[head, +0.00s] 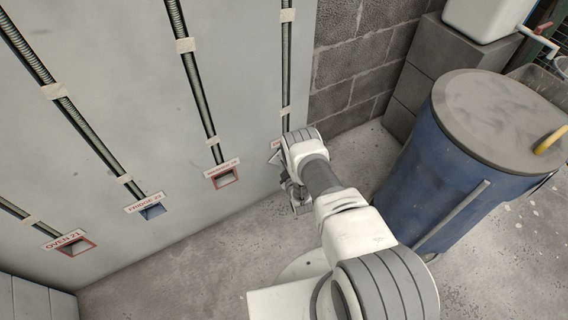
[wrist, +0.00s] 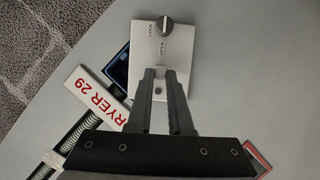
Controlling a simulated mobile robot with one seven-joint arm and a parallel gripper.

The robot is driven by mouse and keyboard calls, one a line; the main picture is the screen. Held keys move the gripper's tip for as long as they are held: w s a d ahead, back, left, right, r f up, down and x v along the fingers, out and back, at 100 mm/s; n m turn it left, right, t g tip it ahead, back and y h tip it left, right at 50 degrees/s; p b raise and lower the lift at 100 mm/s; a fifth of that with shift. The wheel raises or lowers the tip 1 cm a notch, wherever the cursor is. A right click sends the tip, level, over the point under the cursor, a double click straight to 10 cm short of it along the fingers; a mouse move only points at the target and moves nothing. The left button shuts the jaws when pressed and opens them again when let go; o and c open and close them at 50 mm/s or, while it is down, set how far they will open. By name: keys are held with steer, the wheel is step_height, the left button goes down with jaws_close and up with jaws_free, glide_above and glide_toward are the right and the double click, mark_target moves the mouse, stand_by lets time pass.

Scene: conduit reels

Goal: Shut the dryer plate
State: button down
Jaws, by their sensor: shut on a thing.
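The dryer plate (wrist: 165,45) is a pale metal plate with a dark round knob (wrist: 165,26) and the words LOCK and OPEN. It sits skewed beside a dark blue-framed opening (wrist: 117,72), part of which shows uncovered at its left. The label ending RYER 29 (wrist: 97,97) is next to that opening. My gripper (wrist: 161,74) is shut on the lower part of the plate, with a strip of it showing between the fingers. In the head view my gripper (head: 298,198) is at the wall's right end, and my arm hides most of the plate.
The wall also has openings labelled OVEN 21 (head: 78,246), FRIDGE (head: 152,211) and one more red-framed opening (head: 225,178), with conduits above. A blue barrel (head: 440,160) stands close to my arm's right. Bare concrete floor (head: 190,270) lies in front of the wall.

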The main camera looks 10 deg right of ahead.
steer(key=shift+w+d+r+n+t+h+b, duration=0.15)
steer(key=shift+n+t+h, duration=0.3)
steer(key=shift+n, duration=0.85)
steer(key=shift+s+r+n+t+h+b, duration=0.2)
steer(key=shift+n+t, duration=0.5)
steer(key=shift+n, duration=0.6)
steer(key=shift+w+d+r+n+t+h+b, duration=0.15)
steer(key=shift+r+n+t+h, duration=0.3)
steer(key=shift+n, duration=0.85)
steer(key=shift+f, duration=0.2)
steer(key=c, duration=0.8)
jaws_free()
steer(key=shift+s, duration=0.3)
